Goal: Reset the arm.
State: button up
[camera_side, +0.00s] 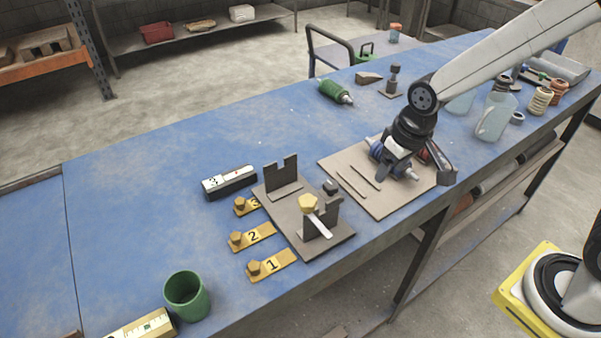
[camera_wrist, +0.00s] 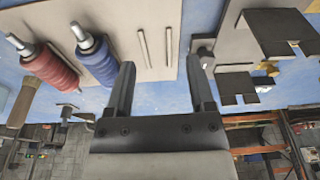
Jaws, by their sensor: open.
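My gripper (camera_wrist: 160,63) is open and empty, its two dark fingers spread apart in the wrist view. In the side view the wrist (camera_side: 411,132) is above the tan board (camera_side: 386,207) and hides part of it; the fingertips are hard to make out there. A blue ribbed roll (camera_wrist: 95,62) and a red ribbed roll (camera_wrist: 50,67) with silver ends lie on the board, left of the fingers in the wrist view. Two thin rods (camera_side: 352,186) lie on the board. The fixture plate (camera_side: 290,226) with dark uprights and a yellow hexagonal knob (camera_side: 308,202) stands beside the board.
Yellow plates numbered 1 (camera_side: 271,266), 2 (camera_side: 252,237) and 3 lie by the fixture. A green cup (camera_side: 187,296) stands near the front edge. A green bottle (camera_side: 335,92) lies behind; clear jugs (camera_side: 495,116) stand right. The blue bench's left middle (camera_side: 130,200) is clear.

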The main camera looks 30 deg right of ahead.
jog(key=s+d+f, duration=0.1)
jog(key=s+d, duration=0.3)
jog(key=s, duration=0.2)
jog(key=shift+d+m, duration=0.3)
jog(key=shift+d, duration=0.05)
